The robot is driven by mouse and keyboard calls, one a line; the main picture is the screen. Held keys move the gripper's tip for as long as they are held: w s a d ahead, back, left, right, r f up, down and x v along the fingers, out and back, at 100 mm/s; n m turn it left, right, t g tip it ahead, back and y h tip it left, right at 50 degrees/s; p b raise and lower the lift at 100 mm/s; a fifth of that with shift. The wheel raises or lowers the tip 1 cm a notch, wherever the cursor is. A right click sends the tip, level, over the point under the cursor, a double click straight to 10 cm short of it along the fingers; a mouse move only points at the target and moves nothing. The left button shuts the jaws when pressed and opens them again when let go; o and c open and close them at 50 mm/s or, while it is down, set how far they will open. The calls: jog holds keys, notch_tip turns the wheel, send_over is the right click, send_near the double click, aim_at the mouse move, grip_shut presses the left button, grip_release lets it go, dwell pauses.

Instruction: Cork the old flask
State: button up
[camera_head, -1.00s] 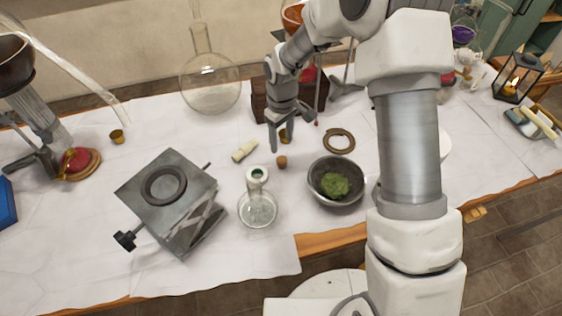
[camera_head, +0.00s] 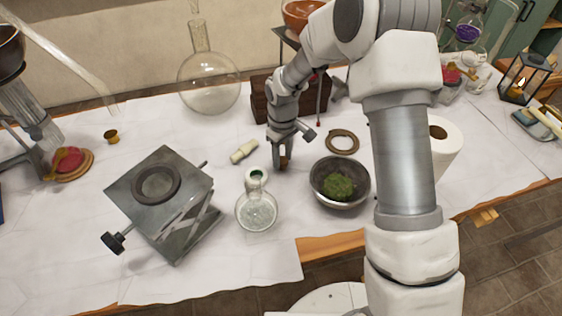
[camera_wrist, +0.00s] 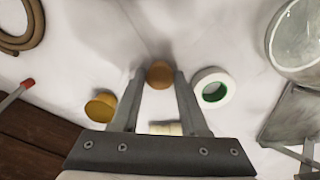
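A small brown cork (camera_wrist: 160,75) sits between my gripper's fingertips (camera_wrist: 160,78) in the wrist view. The fingers flank it closely with almost no visible gap; whether they press on it I cannot tell. In the head view my gripper (camera_head: 283,163) points down at the table and mostly hides the cork. A clear round-bodied glass flask (camera_head: 256,211) stands left and in front of it; its glass also shows at the upper right of the wrist view (camera_wrist: 295,45). A white ring with a green centre (camera_head: 256,175) shows just behind the flask body; whether it is the mouth is unclear.
A pale cylinder (camera_head: 243,151) lies left of my gripper. A brass cup (camera_wrist: 100,105) is close by. A metal lab jack (camera_head: 160,205) stands left, a large glass flask (camera_head: 209,82) behind.

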aim_at(282, 160)
grip_shut()
jog(key=shift+r, duration=0.15)
jog(key=shift+r+p, duration=1.25)
jog(key=shift+r, duration=0.45)
